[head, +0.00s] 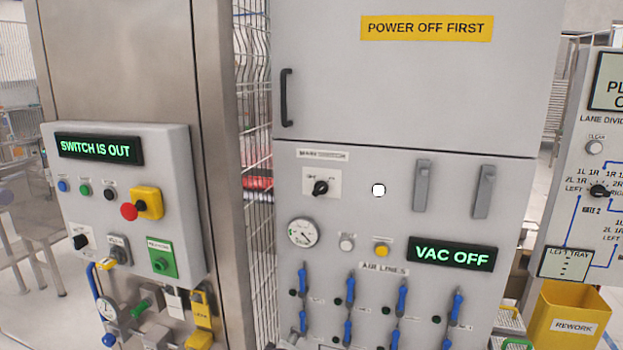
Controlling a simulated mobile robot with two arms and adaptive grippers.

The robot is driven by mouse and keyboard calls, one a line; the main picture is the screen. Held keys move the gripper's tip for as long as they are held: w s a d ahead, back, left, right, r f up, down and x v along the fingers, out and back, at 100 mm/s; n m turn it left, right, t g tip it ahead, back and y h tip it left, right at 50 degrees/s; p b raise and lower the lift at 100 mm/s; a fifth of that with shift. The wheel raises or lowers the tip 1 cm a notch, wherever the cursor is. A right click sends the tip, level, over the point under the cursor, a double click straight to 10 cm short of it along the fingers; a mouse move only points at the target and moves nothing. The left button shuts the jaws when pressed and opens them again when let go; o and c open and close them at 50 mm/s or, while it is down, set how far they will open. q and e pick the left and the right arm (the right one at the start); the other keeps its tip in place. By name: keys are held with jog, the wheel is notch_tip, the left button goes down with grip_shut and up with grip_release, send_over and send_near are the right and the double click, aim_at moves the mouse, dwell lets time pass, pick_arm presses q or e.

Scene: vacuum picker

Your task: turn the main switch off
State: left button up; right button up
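The main switch (320,187) is a black rotary knob on a small white plate, under a label (322,154) that appears to read main switch. It sits at the upper left of the lower section of the grey cabinet (400,225). The knob looks turned at a slant, and its position marks are too small to read. A display (452,253) lower on the same cabinet reads "VAC OFF" in green. Neither of my grippers is in view.
A door handle (286,97) and a yellow "POWER OFF FIRST" sign (427,28) are above. Two grey levers (422,186) stand right of the switch; a gauge (302,233) and blue-handled valves (402,298) are below. A control box (95,210) with a "SWITCH IS OUT" display juts out at left.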

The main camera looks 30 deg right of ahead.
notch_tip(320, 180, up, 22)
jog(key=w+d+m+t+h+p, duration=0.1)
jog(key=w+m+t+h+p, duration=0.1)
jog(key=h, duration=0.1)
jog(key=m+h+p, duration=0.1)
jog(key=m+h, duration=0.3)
send_near(317, 190)
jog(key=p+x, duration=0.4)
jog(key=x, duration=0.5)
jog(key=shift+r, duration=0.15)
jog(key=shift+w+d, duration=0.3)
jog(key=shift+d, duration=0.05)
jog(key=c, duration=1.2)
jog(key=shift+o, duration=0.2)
